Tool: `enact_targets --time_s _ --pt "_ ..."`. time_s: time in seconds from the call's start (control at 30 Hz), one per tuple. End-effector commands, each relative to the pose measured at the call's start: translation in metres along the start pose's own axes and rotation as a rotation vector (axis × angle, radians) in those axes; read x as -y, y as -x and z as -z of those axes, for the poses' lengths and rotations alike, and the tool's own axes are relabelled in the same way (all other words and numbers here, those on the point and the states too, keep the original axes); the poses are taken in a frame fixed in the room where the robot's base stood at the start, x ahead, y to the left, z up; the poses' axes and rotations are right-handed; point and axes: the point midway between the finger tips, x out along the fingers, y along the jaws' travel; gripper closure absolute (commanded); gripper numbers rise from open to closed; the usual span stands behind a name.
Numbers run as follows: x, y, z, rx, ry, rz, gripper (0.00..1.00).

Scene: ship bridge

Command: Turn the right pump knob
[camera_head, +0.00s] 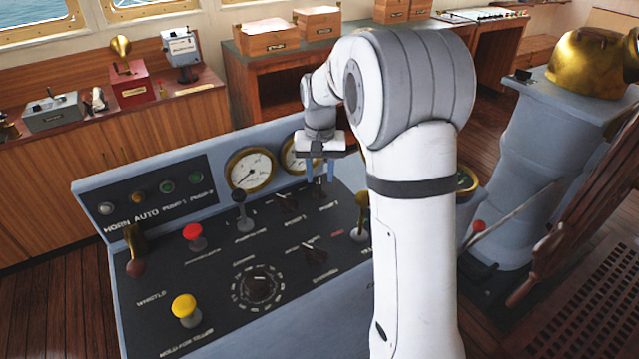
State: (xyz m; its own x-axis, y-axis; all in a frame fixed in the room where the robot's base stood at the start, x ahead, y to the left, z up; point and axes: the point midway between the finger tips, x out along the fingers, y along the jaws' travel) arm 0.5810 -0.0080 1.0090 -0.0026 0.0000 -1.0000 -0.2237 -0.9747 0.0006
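My gripper (320,176) points down over the back part of the dark console panel (215,255). Its two blue fingers stand apart with a gap between them. The right pump knob (320,190) is a small dark knob just below the fingertips, partly hidden by them. I cannot tell whether the fingers touch it. The left pump knob (287,203) is a similar dark knob, to the left of the gripper and apart from it.
A black lever (241,208) stands left of the knobs, and a brass-topped lever (361,215) stands to their right. A gauge (250,170) is behind. Red (194,236) and yellow (185,308) buttons and a round dial (258,286) lie nearer. My arm hides the panel's right side.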

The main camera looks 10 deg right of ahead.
Motion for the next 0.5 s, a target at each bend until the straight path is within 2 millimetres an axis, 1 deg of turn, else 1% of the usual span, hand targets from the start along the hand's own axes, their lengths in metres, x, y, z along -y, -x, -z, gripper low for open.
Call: enact_targets --time_s 0.03,0.1,0.2,0.3,0.5 --pt "0.000 0.009 0.000 -0.004 0.000 0.001 0.66" --pt "0.000 0.019 0.000 -0.003 0.000 0.001 0.66" --pt "0.000 0.030 -0.001 -0.001 0.000 0.000 0.66" --pt "0.000 0.035 -0.001 0.002 0.000 0.000 0.66" --pt "0.000 0.036 -0.001 0.002 0.000 0.000 0.66"
